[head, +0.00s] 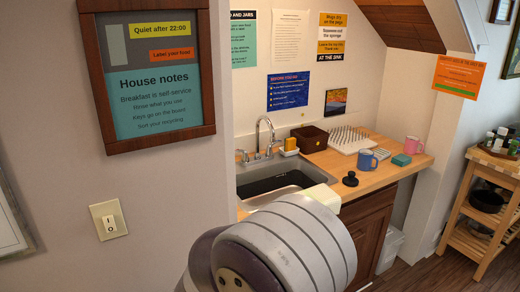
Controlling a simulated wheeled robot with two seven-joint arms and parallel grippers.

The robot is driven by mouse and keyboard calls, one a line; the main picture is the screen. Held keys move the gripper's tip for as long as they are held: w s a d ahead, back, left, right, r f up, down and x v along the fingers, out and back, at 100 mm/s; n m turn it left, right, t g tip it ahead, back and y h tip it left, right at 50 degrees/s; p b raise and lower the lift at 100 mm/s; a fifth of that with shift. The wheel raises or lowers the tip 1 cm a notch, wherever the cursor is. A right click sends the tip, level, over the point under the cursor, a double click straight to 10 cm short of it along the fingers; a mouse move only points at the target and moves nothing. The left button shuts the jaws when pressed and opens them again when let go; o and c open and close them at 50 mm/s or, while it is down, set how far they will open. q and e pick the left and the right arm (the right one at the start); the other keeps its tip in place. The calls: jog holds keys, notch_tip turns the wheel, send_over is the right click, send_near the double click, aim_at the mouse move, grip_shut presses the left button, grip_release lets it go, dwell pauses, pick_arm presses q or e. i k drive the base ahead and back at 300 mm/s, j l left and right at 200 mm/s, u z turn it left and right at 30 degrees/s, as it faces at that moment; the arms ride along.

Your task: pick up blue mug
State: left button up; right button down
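The blue mug (366,162) stands upright on the wooden counter (335,162), right of the sink and in front of a white pegged drying rack (350,141). Its handle appears to point right. A grey, rounded link of my own arm fills the bottom centre of the head view and hides part of the counter front and cabinet. Neither gripper's fingers can be seen. Nothing visible touches the mug.
A pink mug (412,145), a teal block (401,160) and a black knobbed object (350,180) are near the blue mug. The sink (275,180) lies left, with a brown box (310,139) behind. A wooden trolley (480,200) stands right. A wall fills the left.

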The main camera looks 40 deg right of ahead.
aim_at(365, 157)
jog(key=z, duration=2.3)
